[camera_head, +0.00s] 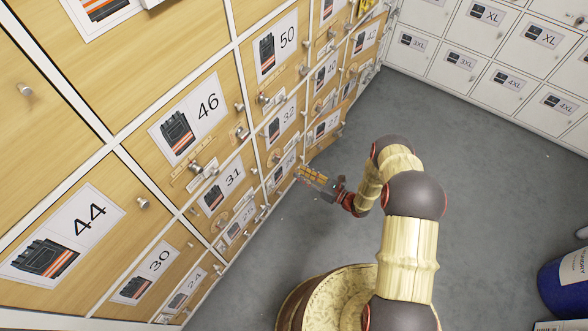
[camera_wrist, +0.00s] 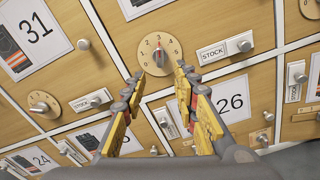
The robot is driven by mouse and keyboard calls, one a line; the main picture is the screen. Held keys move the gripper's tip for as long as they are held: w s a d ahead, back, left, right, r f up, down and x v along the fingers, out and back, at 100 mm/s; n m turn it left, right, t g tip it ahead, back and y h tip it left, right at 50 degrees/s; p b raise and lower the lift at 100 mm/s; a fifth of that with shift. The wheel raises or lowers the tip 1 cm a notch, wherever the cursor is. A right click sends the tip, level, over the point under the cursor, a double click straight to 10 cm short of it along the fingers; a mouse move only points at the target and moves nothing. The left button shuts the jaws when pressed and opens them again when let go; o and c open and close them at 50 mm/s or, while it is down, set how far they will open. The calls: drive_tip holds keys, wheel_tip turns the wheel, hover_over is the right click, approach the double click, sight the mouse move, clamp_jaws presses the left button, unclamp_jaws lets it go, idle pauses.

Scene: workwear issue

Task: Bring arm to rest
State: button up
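My gripper (camera_head: 318,180) is stretched out on my arm towards the wooden locker wall in the head view, near the lower doors. In the wrist view, my gripper (camera_wrist: 160,75) has its two yellow-padded fingers apart, with nothing between them. A round numbered dial (camera_wrist: 160,54) on a locker door shows beyond the fingertips. Its dark pointer stands roughly upright. The fingers look clear of the dial, but the exact gap cannot be told.
Wooden lockers (camera_head: 178,190) with knobs and number cards fill the left. White lockers (camera_head: 490,80) with size labels stand at the back right. A blue laundry bin (camera_head: 562,285) is at lower right. Grey floor (camera_head: 480,190) between is clear. A STOCK knob (camera_wrist: 245,46) juts out near the dial.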

drive_tip(key=shift+s+d, duration=0.3)
drive_tip(key=shift+d, duration=0.05)
idle(0.3)
